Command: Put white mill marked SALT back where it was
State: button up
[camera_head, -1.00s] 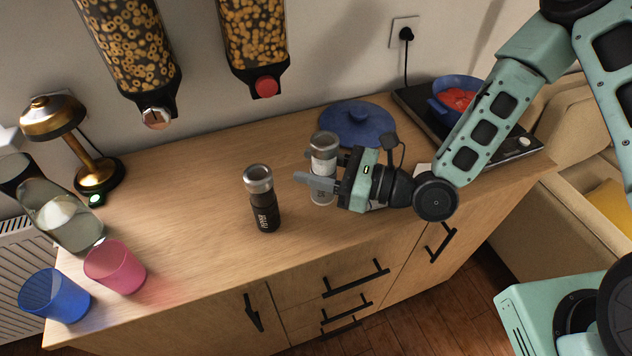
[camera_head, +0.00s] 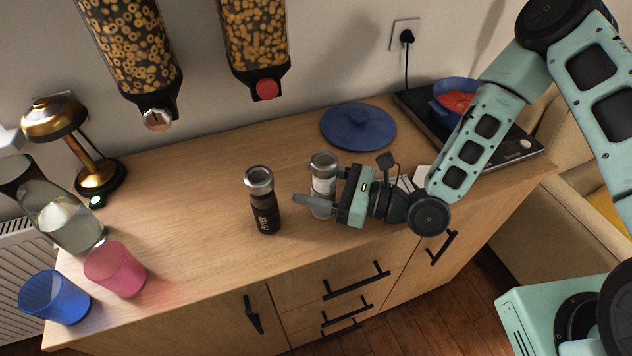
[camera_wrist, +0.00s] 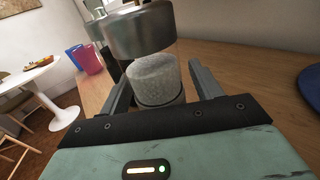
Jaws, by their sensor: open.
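The white mill (camera_head: 323,185) with a metal cap appears to stand upright on the wooden counter; its marking is not readable. My gripper (camera_head: 314,191) is open, with one finger on each side of the mill. In the wrist view, the mill's pale grainy body (camera_wrist: 158,80) sits between the two fingers (camera_wrist: 162,88), under its metal cap. Whether either finger touches it is unclear. The near finger hides part of its lower body in the head view. A dark mill (camera_head: 265,208) with a metal cap stands just left of it.
A hob (camera_head: 510,143) with a blue pan (camera_head: 445,102) is at the right. Pink (camera_head: 116,269) and blue (camera_head: 55,297) cups stand front left. Cereal dispensers (camera_head: 255,45) hang above. The counter (camera_head: 185,195) left of the dark mill is clear.

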jog(key=shift+r, duration=0.1)
jog(key=shift+d, duration=0.15)
jog(key=b+v, duration=0.2)
jog(key=v, duration=0.9)
jog(key=shift+s+d, duration=0.15)
jog(key=shift+d, duration=0.2)
